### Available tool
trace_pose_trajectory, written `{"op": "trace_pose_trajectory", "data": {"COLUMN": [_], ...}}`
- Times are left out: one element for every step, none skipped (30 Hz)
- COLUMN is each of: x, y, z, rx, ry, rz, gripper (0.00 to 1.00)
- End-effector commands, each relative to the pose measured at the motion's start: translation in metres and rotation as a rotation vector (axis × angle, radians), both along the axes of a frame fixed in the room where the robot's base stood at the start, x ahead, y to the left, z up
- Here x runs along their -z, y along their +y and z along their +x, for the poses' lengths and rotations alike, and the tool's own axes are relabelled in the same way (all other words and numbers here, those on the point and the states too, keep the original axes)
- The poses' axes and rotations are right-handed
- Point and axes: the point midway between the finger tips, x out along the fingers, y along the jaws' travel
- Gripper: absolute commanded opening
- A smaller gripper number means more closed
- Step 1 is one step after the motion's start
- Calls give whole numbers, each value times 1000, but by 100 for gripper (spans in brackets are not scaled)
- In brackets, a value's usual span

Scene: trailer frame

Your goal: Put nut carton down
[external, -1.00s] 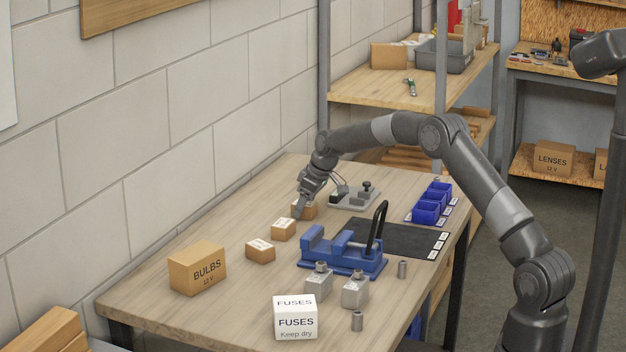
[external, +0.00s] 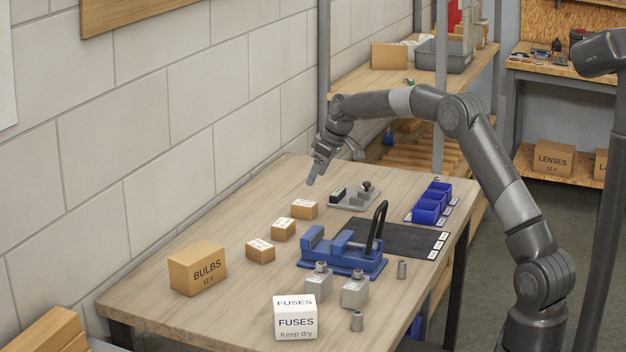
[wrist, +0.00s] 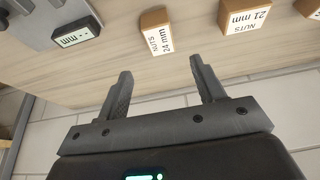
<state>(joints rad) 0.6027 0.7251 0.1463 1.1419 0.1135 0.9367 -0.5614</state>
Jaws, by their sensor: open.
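Three small brown cartons with white labels stand in a row on the workbench. The farthest nut carton (external: 304,210) reads "NUTS 24 mm" in the wrist view (wrist: 156,33). The middle carton (external: 283,231) reads "NUTS 21 mm" in the wrist view (wrist: 243,23). The nearest carton (external: 260,251) has a label too small to read. My gripper (external: 313,180) is raised above the bench, just beyond the farthest carton and apart from it. In the wrist view my gripper (wrist: 160,82) has its two fingers spread with nothing between them.
A grey device with a small display (external: 352,196) sits right of the farthest carton. A blue vise (external: 340,260), blue bins (external: 428,212), a BULBS box (external: 197,268) and a FUSES box (external: 295,318) also stand on the workbench (external: 150,300). The wall borders its left side.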

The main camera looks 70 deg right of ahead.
Motion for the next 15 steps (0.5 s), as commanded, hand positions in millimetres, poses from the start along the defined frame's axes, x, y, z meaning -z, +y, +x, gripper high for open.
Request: {"op": "trace_pose_trajectory", "data": {"x": [-4,-6,-8,-9,-10,-11,-12,-14,-19,-24,-29,-39,-46,-54,-65], "y": [0,0,0,0,0,1,2,5,10,16,23,34,43,54,68], "z": [-2,-3,-4,-4,-5,-5,-5,-6,-7,-8,-10,-14,-18,-22,-29], "rx": [0,0,0,0,0,-1,-1,-3,-4,-6,-9,-11,-12,-15,-17], "ry": [0,1,1,1,1,1,1,1,1,0,0,0,0,0,0], "rz": [0,0,0,1,1,1,0,-1,-3,-6,-8,-12,-15,-18,-23], "gripper": [62,62,62,62,62,62,62,62,62,62,62,62,62,62,62]}}
